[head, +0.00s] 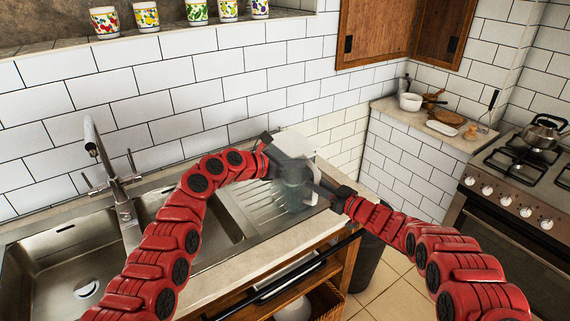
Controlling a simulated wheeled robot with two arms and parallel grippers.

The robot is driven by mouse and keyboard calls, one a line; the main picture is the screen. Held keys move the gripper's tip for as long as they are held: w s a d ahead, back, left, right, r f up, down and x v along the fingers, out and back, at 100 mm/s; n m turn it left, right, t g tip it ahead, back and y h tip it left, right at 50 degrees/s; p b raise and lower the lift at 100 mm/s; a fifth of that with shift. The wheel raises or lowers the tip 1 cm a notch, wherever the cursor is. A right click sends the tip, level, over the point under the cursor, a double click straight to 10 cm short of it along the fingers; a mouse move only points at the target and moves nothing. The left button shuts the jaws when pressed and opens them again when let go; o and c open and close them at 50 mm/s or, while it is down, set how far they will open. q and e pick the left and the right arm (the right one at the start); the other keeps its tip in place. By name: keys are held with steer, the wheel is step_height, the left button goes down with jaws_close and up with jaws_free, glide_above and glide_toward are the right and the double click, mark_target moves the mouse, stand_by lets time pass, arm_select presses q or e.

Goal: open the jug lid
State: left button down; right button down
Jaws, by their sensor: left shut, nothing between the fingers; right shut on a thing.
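A clear greyish jug (292,188) is above the ridged drainer at the right of the sink. A white part, apparently its lid (298,145), shows at its top and behind it; I cannot tell how far it is open. My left gripper (277,147) is shut and empty at the upper left of the jug, next to the lid. My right gripper (325,190) is shut on the jug at its right side, probably on its handle, which is hard to make out. I cannot tell whether the jug's base touches the drainer.
The steel sink (70,262) with a tall tap (110,180) lies at the left. Patterned mugs (146,15) stand on a ledge above. At the right are a side counter (400,113) with dishes and a stove with a kettle (540,132). White tiled wall is close behind the jug.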

arm_select(q)
steer(key=shift+x, duration=0.85)
steer(key=shift+r, duration=0.1)
steer(key=shift+r+n, duration=0.5)
steer(key=shift+r, duration=0.7)
steer(key=shift+w+a+r, duration=0.3)
steer(key=shift+w+r, duration=0.1)
steer(key=shift+r, duration=0.9)
steer(key=shift+w+a+r, duration=0.3)
steer(key=shift+w+r, duration=0.1)
steer(key=shift+r, duration=0.9)
steer(key=shift+w+a+r, duration=0.3)
steer(key=shift+w+r, duration=0.1)
steer(key=shift+r, duration=1.1)
